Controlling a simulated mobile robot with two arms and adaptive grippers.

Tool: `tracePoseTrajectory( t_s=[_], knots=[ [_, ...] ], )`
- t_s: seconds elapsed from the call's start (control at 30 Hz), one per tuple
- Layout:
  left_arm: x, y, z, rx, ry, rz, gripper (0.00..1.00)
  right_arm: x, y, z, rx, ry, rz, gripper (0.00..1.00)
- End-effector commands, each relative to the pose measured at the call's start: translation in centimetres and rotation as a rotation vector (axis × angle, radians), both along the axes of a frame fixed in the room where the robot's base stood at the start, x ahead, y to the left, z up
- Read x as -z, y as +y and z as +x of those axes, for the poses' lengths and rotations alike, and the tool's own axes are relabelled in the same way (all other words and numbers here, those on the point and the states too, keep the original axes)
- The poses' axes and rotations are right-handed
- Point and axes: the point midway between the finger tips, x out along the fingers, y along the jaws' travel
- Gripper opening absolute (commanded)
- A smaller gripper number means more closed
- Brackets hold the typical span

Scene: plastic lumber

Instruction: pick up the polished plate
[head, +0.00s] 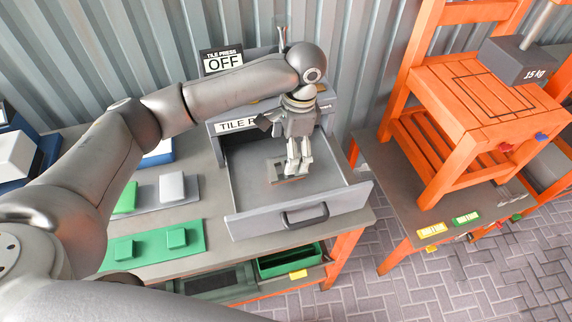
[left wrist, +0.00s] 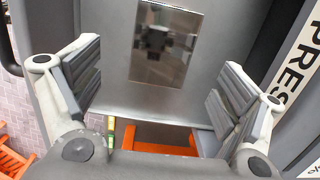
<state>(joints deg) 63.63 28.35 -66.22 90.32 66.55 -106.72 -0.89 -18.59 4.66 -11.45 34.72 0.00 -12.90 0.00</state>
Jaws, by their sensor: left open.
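The polished plate (head: 273,172) is a small mirror-like rectangle lying on the floor of the open grey drawer (head: 334,201). It also shows in the left wrist view (left wrist: 166,42), upper middle, with a dark reflection of my gripper in it. My left gripper (head: 298,165) points down into the drawer over the plate and hides part of it in the head view. In the left wrist view my left gripper (left wrist: 155,88) has its fingers wide apart, with nothing between them. I cannot tell the exact height of the fingertips over the plate. My right gripper is not in view.
The drawer belongs to the tile press (head: 328,103), whose sign (head: 223,61) reads OFF. Green mats and blocks (head: 176,238) lie on the bench to the left. An orange wooden frame with a 15 kg weight (head: 520,62) stands to the right. The drawer's walls surround my left gripper.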

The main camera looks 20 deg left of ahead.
Motion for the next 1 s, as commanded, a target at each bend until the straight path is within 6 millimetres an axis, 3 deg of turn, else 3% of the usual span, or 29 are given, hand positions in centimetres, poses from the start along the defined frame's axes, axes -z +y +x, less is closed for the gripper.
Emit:
tracePoseTrajectory(
  t_s=[0.2, 0.3, 0.67, 1.0],
  knots=[
    [2.6, 0.5, 0.1, -0.001, 0.004, 0.002, 0.92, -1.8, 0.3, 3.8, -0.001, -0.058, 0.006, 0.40],
    [4.1, 0.6, 0.0, -0.001, 0.003, 0.001, 0.92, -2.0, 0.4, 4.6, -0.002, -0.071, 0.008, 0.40],
    [5.2, 0.7, 0.0, 0.001, -0.001, 0.000, 0.91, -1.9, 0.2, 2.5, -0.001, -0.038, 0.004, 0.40],
    [5.2, 0.7, 0.0, 0.001, -0.001, 0.000, 0.47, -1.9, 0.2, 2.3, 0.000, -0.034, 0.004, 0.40]
  ],
)
